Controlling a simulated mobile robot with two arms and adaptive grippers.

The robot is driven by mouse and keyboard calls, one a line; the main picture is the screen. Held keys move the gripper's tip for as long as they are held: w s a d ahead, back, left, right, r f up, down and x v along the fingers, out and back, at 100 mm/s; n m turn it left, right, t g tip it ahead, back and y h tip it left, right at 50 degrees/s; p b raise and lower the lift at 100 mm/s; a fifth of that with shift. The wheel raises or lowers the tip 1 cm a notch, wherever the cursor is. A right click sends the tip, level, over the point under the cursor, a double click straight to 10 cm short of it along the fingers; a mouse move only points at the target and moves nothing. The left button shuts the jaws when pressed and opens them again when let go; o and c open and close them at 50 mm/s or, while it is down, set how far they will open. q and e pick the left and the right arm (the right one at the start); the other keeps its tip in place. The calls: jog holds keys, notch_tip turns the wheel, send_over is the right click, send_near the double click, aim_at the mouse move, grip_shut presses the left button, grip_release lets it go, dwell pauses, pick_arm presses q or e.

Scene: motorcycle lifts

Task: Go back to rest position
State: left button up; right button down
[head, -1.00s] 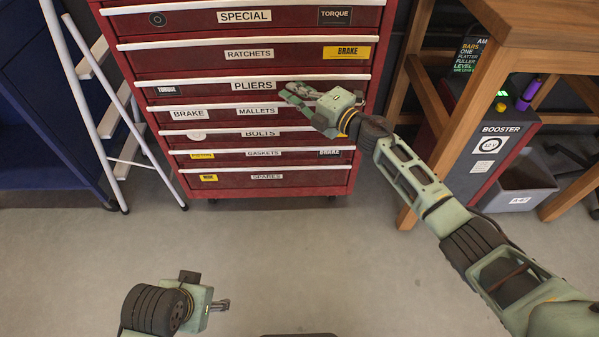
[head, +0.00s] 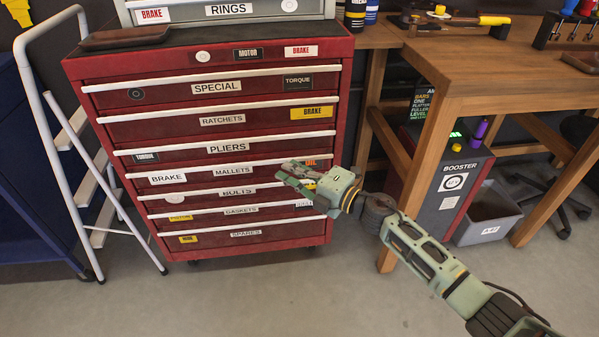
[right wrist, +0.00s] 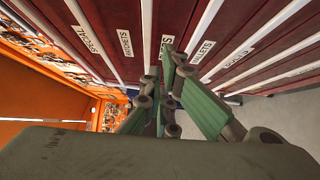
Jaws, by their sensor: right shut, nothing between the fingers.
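My right gripper (head: 297,175) is shut and empty in the head view, in front of the red tool cabinet (head: 115,95) near the mallets and bolts drawers. Its arm comes in from the lower right. In the right wrist view, the shut fingers (right wrist: 166,75) point toward the labelled drawer fronts; I cannot tell whether they touch them. All the cabinet drawers look closed. My left gripper is outside the head view.
A white step ladder (head: 75,150) stands left of the cabinet, beside a blue cabinet (head: 28,190). A wooden workbench (head: 480,88) stands at the right, with a grey bin (head: 488,220) and a booster box (head: 455,185) beneath it. The floor (head: 250,295) in front is clear.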

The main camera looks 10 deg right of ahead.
jog(key=s+d+f+m+g+h, duration=0.1)
jog(key=s+d+f+m+h, duration=0.55)
jog(key=f+m, duration=0.35)
jog(key=s+d+f+m+h, duration=0.6)
jog(key=s+f+m, duration=0.2)
jog(key=f+m, duration=0.15)
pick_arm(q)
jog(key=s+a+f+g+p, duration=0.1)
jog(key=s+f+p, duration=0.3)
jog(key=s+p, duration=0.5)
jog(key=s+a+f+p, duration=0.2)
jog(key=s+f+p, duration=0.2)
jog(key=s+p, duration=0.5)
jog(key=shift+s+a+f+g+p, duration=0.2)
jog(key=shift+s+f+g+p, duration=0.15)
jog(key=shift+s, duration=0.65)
pick_arm(e)
jog(key=s+d+f+m+g, duration=0.1)
jog(key=s+f+g, duration=0.2)
jog(key=s, duration=1.1)
jog(key=s+d+f+m+g, duration=0.1)
jog(key=s+f+g, duration=0.3)
jog(key=s+f, duration=0.5)
jog(key=s+d+f+m+g, duration=0.1)
jog(key=s+f+m+g, duration=0.2)
jog(key=s, duration=1.8)
notch_tip(320, 180, down, 4)
jog(key=shift+s+d+r+g, duration=0.1)
jog(key=shift+s+d+g, duration=0.1)
jog(key=shift+g, duration=0.2)
